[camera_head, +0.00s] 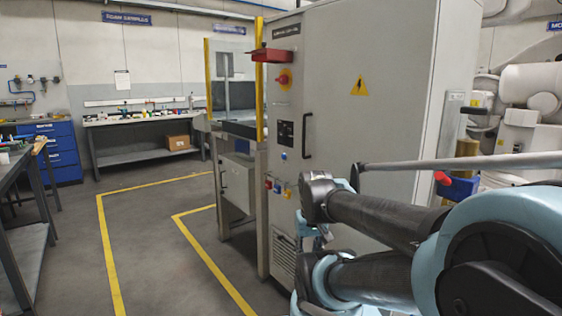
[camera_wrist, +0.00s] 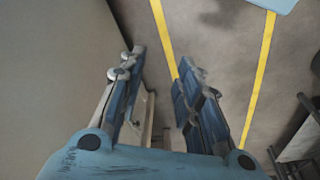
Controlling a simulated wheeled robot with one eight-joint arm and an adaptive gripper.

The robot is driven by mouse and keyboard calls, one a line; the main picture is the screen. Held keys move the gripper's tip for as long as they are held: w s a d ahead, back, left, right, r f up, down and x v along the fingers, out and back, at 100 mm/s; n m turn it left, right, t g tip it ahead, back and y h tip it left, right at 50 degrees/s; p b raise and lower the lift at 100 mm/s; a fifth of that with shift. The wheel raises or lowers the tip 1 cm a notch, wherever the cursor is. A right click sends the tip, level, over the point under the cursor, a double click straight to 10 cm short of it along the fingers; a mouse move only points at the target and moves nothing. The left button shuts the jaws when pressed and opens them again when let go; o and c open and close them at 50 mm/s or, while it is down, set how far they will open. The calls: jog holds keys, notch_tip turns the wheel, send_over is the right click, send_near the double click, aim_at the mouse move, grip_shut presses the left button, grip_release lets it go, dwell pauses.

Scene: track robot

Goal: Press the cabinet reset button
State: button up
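The tall grey cabinet (camera_head: 345,110) stands in the middle of the head view. The labels are too small to read, so I cannot tell which one is the reset button. In the wrist view my gripper (camera_wrist: 158,72) is open, with nothing between its fingers. It points down toward the floor. A pale surface, probably the cabinet's side, fills the left of that view. No button shows there.
My arm covers the lower right of the head view, in front of the cabinet's lower part. A red box (camera_head: 275,55) juts out high on the cabinet. Yellow floor lines (camera_head: 113,260) mark clear floor to the left. A workbench (camera_head: 140,125) stands behind.

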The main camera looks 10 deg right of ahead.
grip_shut()
dwell(1.0)
